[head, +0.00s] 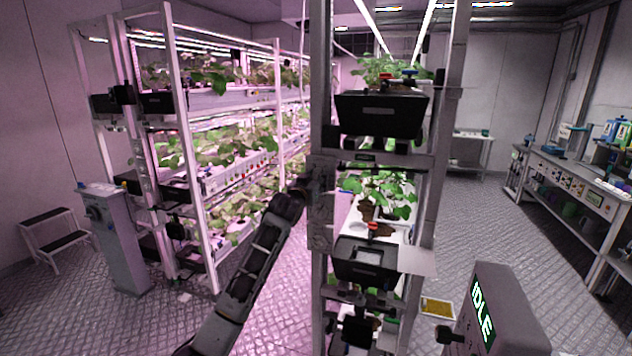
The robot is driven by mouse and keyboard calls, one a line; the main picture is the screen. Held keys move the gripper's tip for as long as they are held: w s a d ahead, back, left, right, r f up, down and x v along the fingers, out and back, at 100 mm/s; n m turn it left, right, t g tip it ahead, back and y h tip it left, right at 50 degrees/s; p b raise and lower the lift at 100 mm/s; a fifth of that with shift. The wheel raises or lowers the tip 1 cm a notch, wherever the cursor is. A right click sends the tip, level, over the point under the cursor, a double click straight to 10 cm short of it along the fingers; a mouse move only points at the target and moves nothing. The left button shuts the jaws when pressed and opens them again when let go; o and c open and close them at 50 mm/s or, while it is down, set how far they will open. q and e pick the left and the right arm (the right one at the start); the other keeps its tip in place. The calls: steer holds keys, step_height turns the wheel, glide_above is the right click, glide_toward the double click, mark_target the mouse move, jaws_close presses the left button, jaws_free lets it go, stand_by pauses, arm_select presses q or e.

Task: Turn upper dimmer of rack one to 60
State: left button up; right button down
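A near rack (322,95) with black trays and leafy plants stands in the middle of the head view. A grey panel (320,215) is fixed on its left post at mid height. My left arm comes up from the bottom, and its dark end with the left gripper (302,190) is at the left edge of this panel. The fingers are too dark and small to show whether they are open or shut, and I cannot tell if they touch the panel. No dimmer knob or scale reading can be made out, nor any rack number. My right gripper is not in view.
A long plant rack (170,75) under pink light stands left, with a grey pedestal (115,240) and a step stool (55,240). A box with an "IDLE" display (482,310) is at front right. A workbench (570,175) lines the right wall.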

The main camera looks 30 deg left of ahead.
arm_select(q)
steer(key=shift+s, duration=0.15)
stand_by(0.3)
steer(key=v, duration=1.1)
steer(key=shift+s, duration=0.35)
steer(key=shift+d, duration=0.1)
steer(key=shift+f, duration=0.1)
stand_by(0.4)
